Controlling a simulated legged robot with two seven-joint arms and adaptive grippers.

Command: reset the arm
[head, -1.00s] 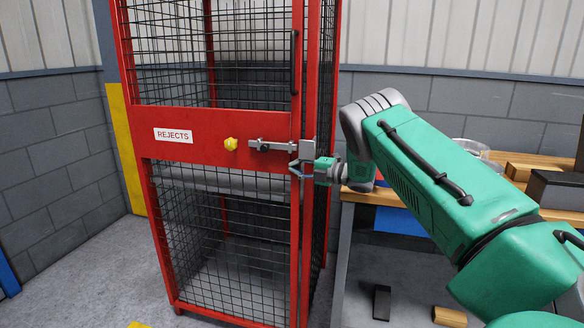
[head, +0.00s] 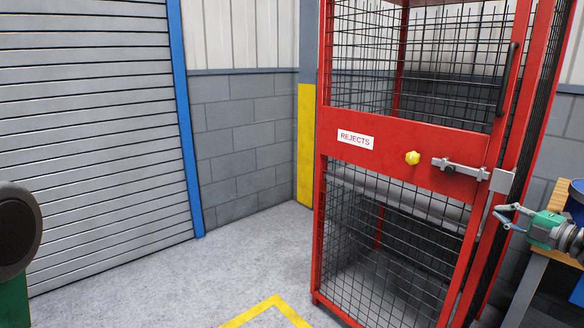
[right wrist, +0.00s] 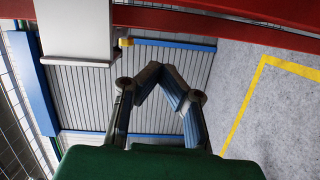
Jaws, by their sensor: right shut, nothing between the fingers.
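My right gripper (head: 504,216) is at the right of the head view, in front of the red cage's right post, just below the grey latch plate (head: 502,181). Its fingers are shut with nothing between them. I cannot tell whether they touch the cage. The right wrist view shows the fingers (right wrist: 158,72) drawn together, with a pale plate and red frame bars beyond. A dark round part with green below at the head view's left edge looks like my left arm. My left gripper is not in view.
The red mesh cage (head: 400,165) has a REJECTS label (head: 355,139), a yellow knob (head: 412,158) and a metal bolt (head: 459,167). A wooden bench (head: 556,250) stands close at right. Open floor (head: 215,265) lies left, before a grey shutter (head: 95,130).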

